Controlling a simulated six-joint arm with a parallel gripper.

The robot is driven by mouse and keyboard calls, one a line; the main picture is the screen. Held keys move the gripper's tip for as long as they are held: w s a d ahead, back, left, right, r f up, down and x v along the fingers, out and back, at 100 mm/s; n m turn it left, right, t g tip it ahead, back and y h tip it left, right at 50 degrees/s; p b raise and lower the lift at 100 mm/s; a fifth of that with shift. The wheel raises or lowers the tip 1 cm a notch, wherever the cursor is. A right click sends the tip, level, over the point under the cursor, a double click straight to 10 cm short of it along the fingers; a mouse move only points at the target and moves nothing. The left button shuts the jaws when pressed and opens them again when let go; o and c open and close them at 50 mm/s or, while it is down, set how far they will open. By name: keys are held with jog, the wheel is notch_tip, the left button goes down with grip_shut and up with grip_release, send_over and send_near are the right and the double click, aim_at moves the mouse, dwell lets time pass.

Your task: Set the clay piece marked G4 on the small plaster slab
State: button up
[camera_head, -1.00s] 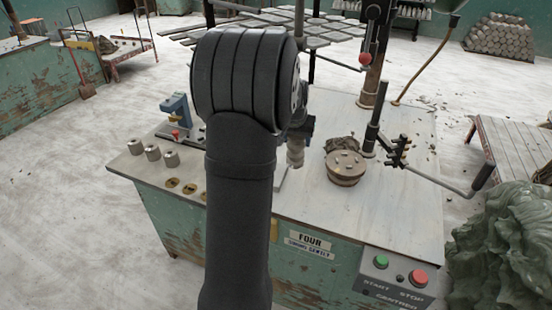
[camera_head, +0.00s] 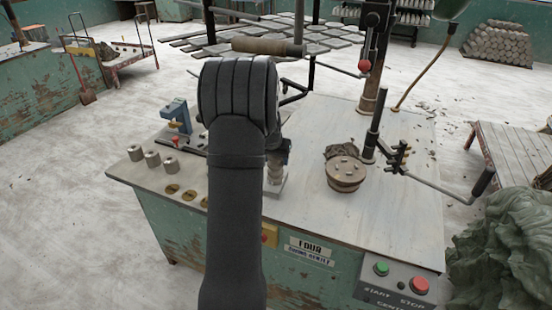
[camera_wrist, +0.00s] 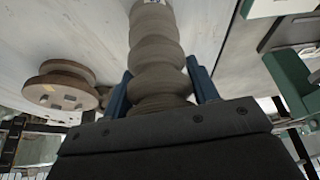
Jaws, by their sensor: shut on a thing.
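My gripper (camera_wrist: 160,88) is shut on a grey, ribbed clay piece (camera_wrist: 157,50), with a blue finger on each side of it. A pale mark shows at the piece's far end, cut off by the top of the wrist view and too small to read. In the head view the lower part of this clay piece (camera_head: 275,172) hangs below my wrist, and my arm hides the rest. A pale slab (camera_head: 277,190) shows under it, partly hidden by my arm. I cannot tell whether the piece touches the slab.
A round wooden block (camera_head: 346,174) with dark clay scraps behind it stands right of the slab. Several grey cylinders (camera_head: 152,158) stand at the bench's left edge. A blue clamp-like tool (camera_head: 176,113) is behind them. A post with a crank (camera_head: 372,130) stands at right. The front middle bench is clear.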

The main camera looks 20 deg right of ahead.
jog(key=shift+f, duration=0.1)
jog(key=o, duration=1.4)
jog(key=v, duration=1.2)
jog(key=shift+w, duration=0.1)
